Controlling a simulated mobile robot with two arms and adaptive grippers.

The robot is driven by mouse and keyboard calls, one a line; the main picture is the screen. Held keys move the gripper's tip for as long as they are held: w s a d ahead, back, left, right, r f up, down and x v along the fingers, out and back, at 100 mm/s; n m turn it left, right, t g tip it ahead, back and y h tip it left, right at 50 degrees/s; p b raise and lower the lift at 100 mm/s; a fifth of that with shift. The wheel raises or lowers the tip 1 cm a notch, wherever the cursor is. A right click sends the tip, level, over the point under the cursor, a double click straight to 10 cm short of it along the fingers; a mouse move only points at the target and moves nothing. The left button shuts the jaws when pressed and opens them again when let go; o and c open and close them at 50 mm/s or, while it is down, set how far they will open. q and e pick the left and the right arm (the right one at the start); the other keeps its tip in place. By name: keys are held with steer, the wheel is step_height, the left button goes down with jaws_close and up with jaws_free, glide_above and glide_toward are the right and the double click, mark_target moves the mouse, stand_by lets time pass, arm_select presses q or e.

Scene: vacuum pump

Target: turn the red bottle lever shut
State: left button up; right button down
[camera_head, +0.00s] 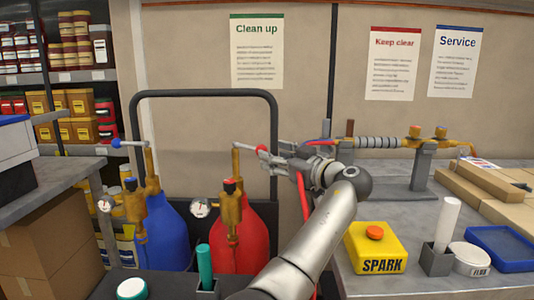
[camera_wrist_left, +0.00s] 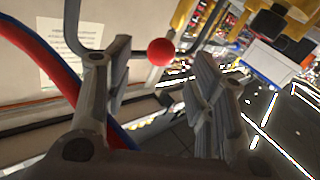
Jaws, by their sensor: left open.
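The red bottle (camera_head: 240,243) stands upright with a brass valve on top. Its lever is a short bar running right from the top of the valve, ending in a red ball (camera_head: 262,149). My left gripper (camera_head: 268,157) is open at this ball end. In the left wrist view the red ball (camera_wrist_left: 160,52) shows in the gap between the two spread fingers (camera_wrist_left: 158,80), with space on both sides. I cannot tell how deep it sits between them. The fingers hide part of the lever's end. My right gripper is not in view.
A blue bottle (camera_head: 166,236) with a blue-ball lever (camera_head: 116,143) stands to the left. A dark tubular frame (camera_head: 205,94) rises behind the bottles. A bench at right holds a yellow SPARK box (camera_head: 377,256) and a grey-clamped pipe (camera_head: 378,143). A red hose hangs beside my arm.

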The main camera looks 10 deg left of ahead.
arm_select(q)
steer(key=shift+v, duration=0.8)
